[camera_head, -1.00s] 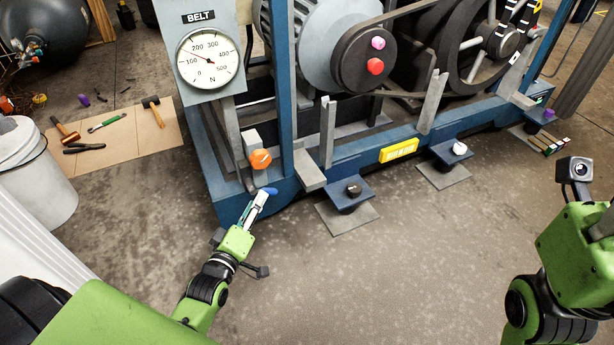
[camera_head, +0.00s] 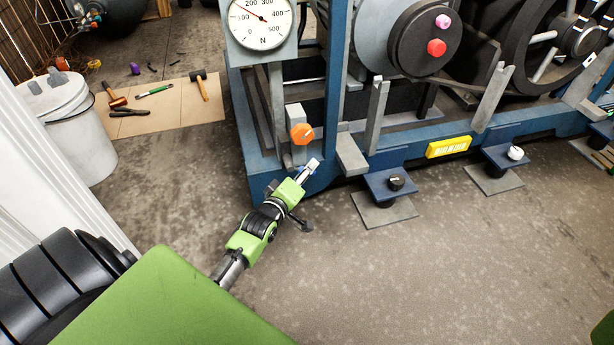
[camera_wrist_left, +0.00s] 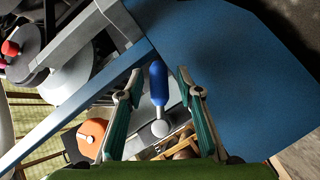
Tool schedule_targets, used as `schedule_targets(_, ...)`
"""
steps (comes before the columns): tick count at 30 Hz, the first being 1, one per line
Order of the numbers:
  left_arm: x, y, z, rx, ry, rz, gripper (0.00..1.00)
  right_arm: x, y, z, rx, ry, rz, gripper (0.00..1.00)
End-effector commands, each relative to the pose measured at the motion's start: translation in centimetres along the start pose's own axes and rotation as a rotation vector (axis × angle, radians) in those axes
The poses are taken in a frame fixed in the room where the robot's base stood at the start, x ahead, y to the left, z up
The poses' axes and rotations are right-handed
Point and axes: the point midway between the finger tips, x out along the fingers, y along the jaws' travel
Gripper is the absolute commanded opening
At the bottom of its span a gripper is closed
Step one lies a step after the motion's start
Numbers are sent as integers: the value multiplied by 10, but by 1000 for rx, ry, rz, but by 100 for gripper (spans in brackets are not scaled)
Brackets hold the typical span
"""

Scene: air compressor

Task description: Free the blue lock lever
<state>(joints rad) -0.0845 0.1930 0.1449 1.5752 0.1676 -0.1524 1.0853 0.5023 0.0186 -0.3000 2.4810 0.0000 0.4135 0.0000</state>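The blue lock lever (camera_wrist_left: 159,85) shows in the left wrist view as a blue handle with a round grey ball at its lower end. My left gripper (camera_wrist_left: 159,76) is open, with one finger on each side of the lever and a visible gap on both sides. In the head view my left gripper (camera_head: 311,168) is at the front left corner of the blue compressor frame (camera_head: 412,158), below an orange knob (camera_head: 302,134). There the fingers mostly hide the lever. My right gripper is not in view; only a green piece of my arm shows at the lower right.
The orange knob shows close to the left finger in the wrist view (camera_wrist_left: 92,130). A grey upright post (camera_head: 377,118) and a black knob (camera_head: 396,183) stand to the right. A white bucket (camera_head: 75,130) and tools on cardboard (camera_head: 175,118) lie left. The front floor is clear.

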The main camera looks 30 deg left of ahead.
Motion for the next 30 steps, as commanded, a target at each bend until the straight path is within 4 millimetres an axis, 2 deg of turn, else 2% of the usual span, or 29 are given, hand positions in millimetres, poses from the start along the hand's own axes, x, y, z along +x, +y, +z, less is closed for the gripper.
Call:
schedule_targets(3,6,0,0,1,0,0,33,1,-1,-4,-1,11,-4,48)
schedule_targets(11,7,1,0,0,0,0,33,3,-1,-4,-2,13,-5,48)
schedule_targets(12,7,1,0,0,0,0,30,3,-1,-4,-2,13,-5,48)
schedule_targets(15,7,1,0,0,0,0,4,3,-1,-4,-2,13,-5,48)
schedule_targets(16,7,1,0,0,0,0,0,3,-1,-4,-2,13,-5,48)
schedule_targets(26,6,2,-1,10,-3,-10,0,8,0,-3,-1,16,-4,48)
schedule_targets(30,6,2,-2,36,-10,-34,0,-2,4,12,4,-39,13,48)
